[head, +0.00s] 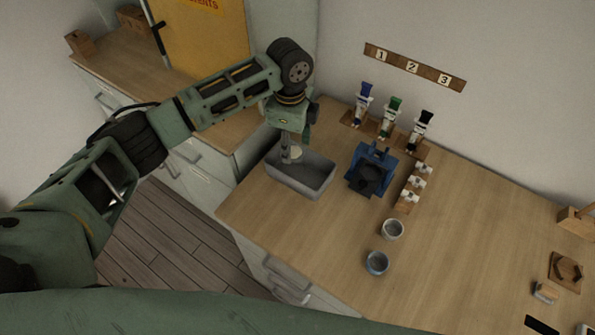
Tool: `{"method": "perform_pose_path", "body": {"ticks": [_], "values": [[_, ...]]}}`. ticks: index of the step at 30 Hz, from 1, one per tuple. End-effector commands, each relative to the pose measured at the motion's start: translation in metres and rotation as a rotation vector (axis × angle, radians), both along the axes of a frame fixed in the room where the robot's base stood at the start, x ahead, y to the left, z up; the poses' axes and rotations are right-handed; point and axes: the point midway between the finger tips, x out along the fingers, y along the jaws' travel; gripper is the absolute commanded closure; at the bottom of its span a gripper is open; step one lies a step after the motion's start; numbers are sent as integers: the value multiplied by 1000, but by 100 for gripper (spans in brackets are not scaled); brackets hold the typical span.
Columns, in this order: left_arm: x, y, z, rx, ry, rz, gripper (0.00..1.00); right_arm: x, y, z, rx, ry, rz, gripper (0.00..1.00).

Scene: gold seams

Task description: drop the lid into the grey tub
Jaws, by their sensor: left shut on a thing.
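The grey tub (315,187) stands on the wooden counter near its left end. My left gripper (291,155) points down over the left part of the tub. It is shut on a small pale round lid (296,153), which sits over or just inside the tub's opening. I cannot tell how far the lid is above the tub floor. My gripper hides part of the lid and the tub's back wall. My right gripper is not in view.
Right of the tub is a blue stand with a dark cup (370,178). The counter's middle right (460,235) is clear.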

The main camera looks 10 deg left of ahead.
Motion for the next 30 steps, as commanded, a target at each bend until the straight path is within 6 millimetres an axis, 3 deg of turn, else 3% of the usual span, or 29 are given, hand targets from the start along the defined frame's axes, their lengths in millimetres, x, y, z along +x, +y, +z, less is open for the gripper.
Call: {"method": "perform_pose_path", "body": {"ticks": [3, 4, 11, 23, 30], "values": [[0, 0, 1, 0, 0, 0, 66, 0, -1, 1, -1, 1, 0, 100], [0, 0, 1, 0, 0, 0, 53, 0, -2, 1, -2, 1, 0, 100], [0, 0, 1, 0, 0, 0, 33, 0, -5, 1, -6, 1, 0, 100], [0, 0, 6, 0, -1, 1, 32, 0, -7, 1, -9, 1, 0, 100], [1, 0, 48, -1, -4, 0, 32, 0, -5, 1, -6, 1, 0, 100]]}}
